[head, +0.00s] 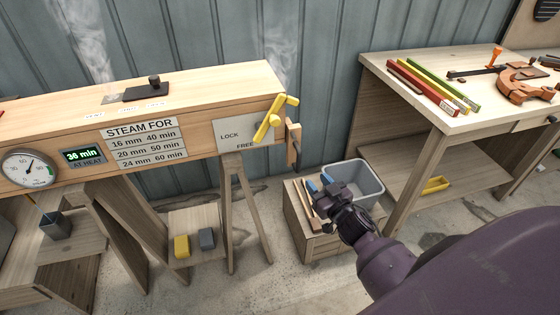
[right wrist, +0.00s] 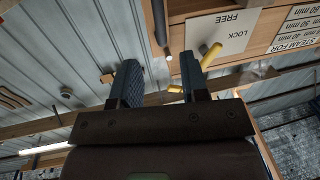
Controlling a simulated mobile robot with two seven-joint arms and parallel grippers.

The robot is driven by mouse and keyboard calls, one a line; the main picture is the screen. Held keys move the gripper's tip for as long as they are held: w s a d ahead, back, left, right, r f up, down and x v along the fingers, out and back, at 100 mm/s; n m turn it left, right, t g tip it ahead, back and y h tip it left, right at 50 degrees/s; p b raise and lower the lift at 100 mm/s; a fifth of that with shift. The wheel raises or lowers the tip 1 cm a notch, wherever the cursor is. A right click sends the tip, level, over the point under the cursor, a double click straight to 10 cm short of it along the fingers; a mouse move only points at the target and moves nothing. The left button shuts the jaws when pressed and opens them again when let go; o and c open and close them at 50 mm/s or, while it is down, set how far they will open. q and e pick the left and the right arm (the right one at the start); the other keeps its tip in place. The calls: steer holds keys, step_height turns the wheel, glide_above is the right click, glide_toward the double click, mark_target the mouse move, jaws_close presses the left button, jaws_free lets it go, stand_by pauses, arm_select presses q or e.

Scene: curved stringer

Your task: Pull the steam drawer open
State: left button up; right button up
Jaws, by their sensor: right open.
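The long wooden steam box (head: 200,90) stands on trestle legs at left in the head view, with steam rising from it. A yellow lever (head: 270,118) sits slanted over the LOCK/FREE plate (head: 228,134) at its right end. A wooden piece (head: 293,145) hangs at that end; whether it belongs to the drawer I cannot tell. My right gripper (head: 319,184) is open and empty, below and right of the lever, apart from it. In the right wrist view its fingers (right wrist: 160,82) are spread, with the yellow lever (right wrist: 210,55) beyond them. My left gripper is not in view.
A grey bin (head: 370,182) and a low wooden crate (head: 300,225) are close to my right gripper. A workbench (head: 375,65) with coloured bars and clamps stands at right. A gauge (head: 28,168) and timer are on the box front. Floor between the trestle and crate is open.

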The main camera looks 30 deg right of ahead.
mark_target(300, 161)
steer(key=shift+m, duration=0.4)
steer(key=w, duration=0.7)
steer(key=w+b, duration=0.1)
steer(key=w, duration=0.2)
steer(key=shift+w+d, duration=0.25)
steer(key=shift+w, duration=0.1)
jaws_close()
